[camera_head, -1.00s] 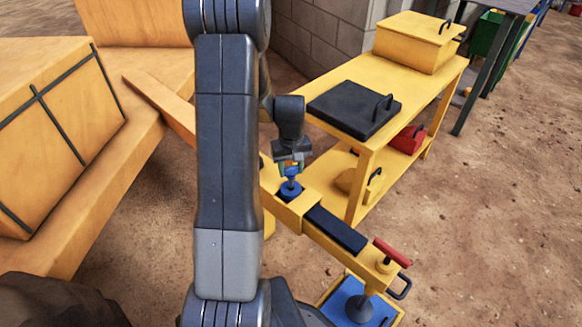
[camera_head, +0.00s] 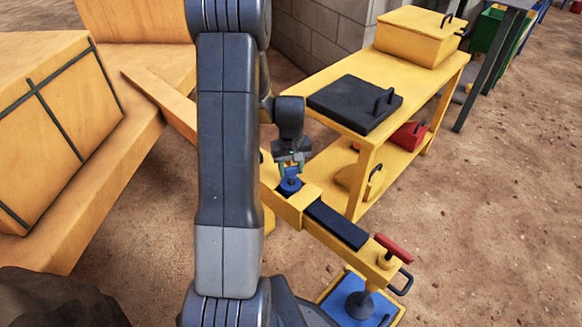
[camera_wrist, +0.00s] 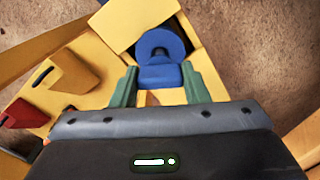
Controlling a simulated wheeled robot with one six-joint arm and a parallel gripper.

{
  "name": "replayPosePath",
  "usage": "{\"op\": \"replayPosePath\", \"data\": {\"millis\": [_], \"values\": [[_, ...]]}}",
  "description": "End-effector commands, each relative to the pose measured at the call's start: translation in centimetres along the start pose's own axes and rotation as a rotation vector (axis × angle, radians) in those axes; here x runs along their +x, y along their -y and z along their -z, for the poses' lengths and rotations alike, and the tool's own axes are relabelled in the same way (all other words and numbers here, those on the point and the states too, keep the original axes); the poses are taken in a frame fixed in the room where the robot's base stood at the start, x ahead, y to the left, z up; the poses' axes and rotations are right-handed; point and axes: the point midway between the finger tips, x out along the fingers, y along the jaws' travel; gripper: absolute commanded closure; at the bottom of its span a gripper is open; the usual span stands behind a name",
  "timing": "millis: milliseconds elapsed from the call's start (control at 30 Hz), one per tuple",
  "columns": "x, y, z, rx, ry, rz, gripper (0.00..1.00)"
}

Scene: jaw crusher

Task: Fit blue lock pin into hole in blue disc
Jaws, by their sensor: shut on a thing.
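My gripper (camera_head: 290,162) hangs over the yellow beam, with the blue lock pin (camera_head: 290,171) held between its fingers. In the wrist view my green fingers (camera_wrist: 160,88) are shut on the sides of the blue lock pin (camera_wrist: 160,76). The blue disc (camera_head: 289,186) lies on the beam directly below the pin. In the wrist view the blue disc (camera_wrist: 161,40) shows just beyond the pin, with a dark spot at its centre partly covered. The pin looks very near or touching the disc; whether its tip is in the hole is hidden.
The yellow beam (camera_head: 295,205) carries a dark strip (camera_head: 337,225) and a red handle (camera_head: 394,248). A yellow bench (camera_head: 350,140) with a black slab (camera_head: 355,106) stands close behind, right of my gripper. A yellow machine body (camera_head: 50,130) stands left. Bare ground lies right.

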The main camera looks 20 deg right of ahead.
Motion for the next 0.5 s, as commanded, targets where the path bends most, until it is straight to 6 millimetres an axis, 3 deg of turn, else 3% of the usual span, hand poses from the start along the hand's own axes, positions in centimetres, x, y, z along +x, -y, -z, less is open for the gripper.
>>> {"op": "replayPosePath", "data": {"millis": [500], "values": [[1.4, 0.0, 0.0, 0.0, 0.0, 0.0, 0.84]]}}
